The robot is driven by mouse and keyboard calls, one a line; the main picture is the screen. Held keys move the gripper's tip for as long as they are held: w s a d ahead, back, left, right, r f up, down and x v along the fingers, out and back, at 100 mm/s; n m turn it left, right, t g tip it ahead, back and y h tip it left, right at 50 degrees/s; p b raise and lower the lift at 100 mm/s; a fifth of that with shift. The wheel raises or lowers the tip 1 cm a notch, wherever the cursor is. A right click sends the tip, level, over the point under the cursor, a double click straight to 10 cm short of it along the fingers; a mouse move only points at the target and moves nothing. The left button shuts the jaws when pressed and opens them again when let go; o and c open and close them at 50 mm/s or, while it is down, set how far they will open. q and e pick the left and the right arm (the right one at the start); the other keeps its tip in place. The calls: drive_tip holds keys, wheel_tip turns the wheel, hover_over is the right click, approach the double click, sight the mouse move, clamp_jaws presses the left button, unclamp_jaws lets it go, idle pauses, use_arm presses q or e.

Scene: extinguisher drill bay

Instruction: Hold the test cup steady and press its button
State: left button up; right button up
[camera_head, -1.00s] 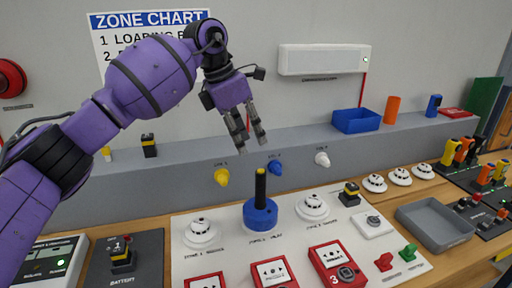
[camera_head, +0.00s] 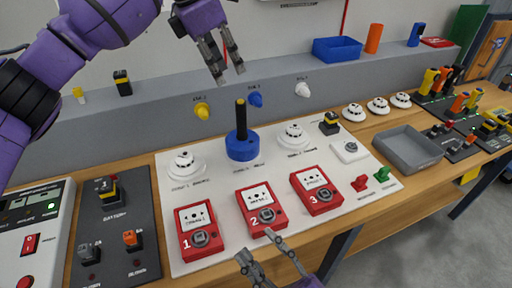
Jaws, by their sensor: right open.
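What looks like the test cup is a blue round body (camera_head: 242,147) with an upright black handle and a yellow tip (camera_head: 240,101). It stands on the white panel (camera_head: 345,190) between two white detectors. I cannot tell for sure whether the yellow tip is the button. My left gripper (camera_head: 229,72) is open and empty, pointing down above and behind the handle, apart from it. My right gripper (camera_head: 257,246) is open and empty at the panel's front edge, just in front of red call point 2 (camera_head: 261,208).
Red call points 1 (camera_head: 199,231) and 3 (camera_head: 316,190) flank call point 2. White detectors (camera_head: 185,166) (camera_head: 294,136) sit beside the cup. A grey tray (camera_head: 407,148) lies right. Yellow, blue and white wall knobs (camera_head: 203,110) project behind. A battery panel (camera_head: 117,238) is at left.

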drive_tip(key=w+a+r+n+y, duration=0.2)
drive_tip(key=w+a+r+y, duration=0.1)
drive_tip(key=r, duration=0.3)
drive_tip(key=w+a+r+n+y, duration=0.2)
drive_tip(key=w+a+r+y, duration=0.15)
drive_tip(key=r, duration=0.35)
drive_tip(key=m+g+h, duration=0.1)
drive_tip(key=m+h, duration=1)
drive_tip(key=m, duration=0.1)
approach(244, 124)
drive_tip(key=x, duration=0.4)
drive_tip(key=shift+a+r, duration=0.15)
drive_tip(key=shift+r, duration=0.15)
drive_tip(key=shift+w+f, duration=0.1)
drive_tip(key=shift+w, duration=0.2)
drive_tip(key=x, duration=0.7)
drive_tip(key=shift+w+f, duration=0.1)
drive_tip(key=shift+f, duration=0.05)
drive_tip(key=shift+c, duration=0.5)
clamp_jaws()
use_arm(q)
clamp_jaws()
